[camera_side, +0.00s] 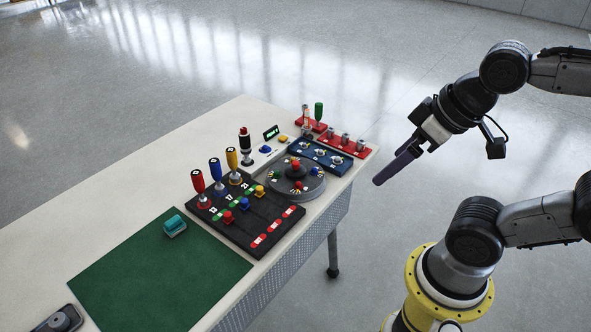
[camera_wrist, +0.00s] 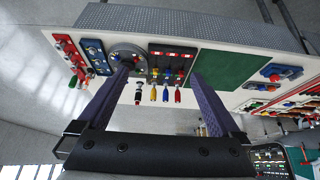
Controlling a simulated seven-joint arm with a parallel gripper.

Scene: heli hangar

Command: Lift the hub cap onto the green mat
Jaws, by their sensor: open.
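The green mat (camera_side: 150,270) lies flat on the white table and also shows in the wrist view (camera_wrist: 222,68). A dark cap with a red knob (camera_side: 296,170), which looks like the hub cap, sits at the centre of a round grey disc (camera_side: 312,190). The disc shows in the wrist view (camera_wrist: 127,50), its middle partly behind a finger. My gripper (camera_side: 380,180) is open and empty, in the air right of the table, apart from the cap. In the wrist view its two purple fingers (camera_wrist: 160,72) are spread wide.
A teal block (camera_side: 174,226) stands on the mat's far edge. A black board (camera_side: 245,243) with red, blue and yellow upright handles lies between mat and disc. Blue (camera_side: 320,157) and red (camera_side: 342,146) fixture plates stand at the table's right end. The table's left rear is clear.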

